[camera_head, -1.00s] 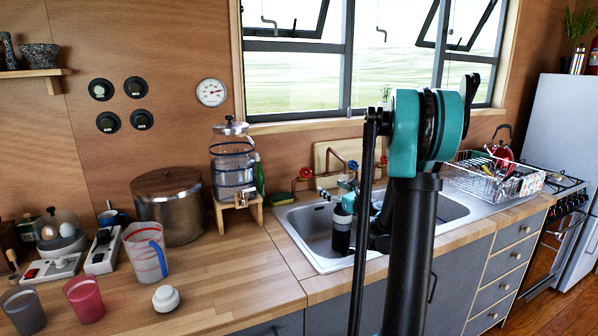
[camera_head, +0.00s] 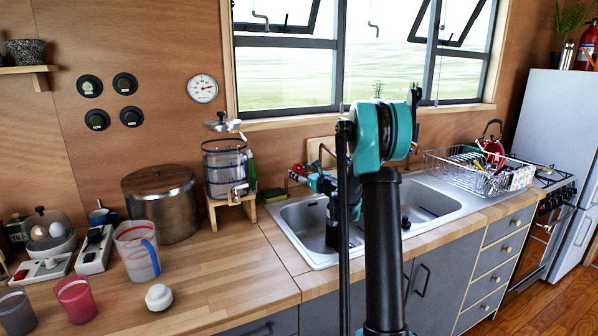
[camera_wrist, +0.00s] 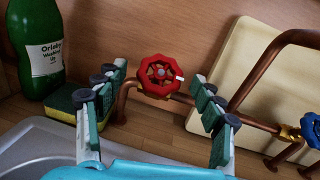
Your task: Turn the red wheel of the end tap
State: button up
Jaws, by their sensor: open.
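The red wheel (camera_wrist: 160,77) is a lobed tap handle on a copper pipe at the left end of the plumbing behind the sink. In the wrist view it is upright and faces me, between and beyond the two fingers of my gripper (camera_wrist: 157,88). My gripper is open and empty, with a finger on each side of the wheel; I cannot tell whether either touches it. In the head view, my gripper (camera_head: 312,179) is at the back left of the sink and the red wheel (camera_head: 298,169) shows partly beside it.
A green bottle (camera_wrist: 36,45) and a yellow-green sponge (camera_wrist: 68,101) stand left of the wheel. A copper pipe (camera_wrist: 262,72), a pale board (camera_wrist: 235,62) and a blue wheel (camera_wrist: 311,131) are to the right. The water dispenser (camera_head: 226,165) stands left of the sink (camera_head: 300,222).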

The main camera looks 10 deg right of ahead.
jog(key=shift+x, duration=0.9)
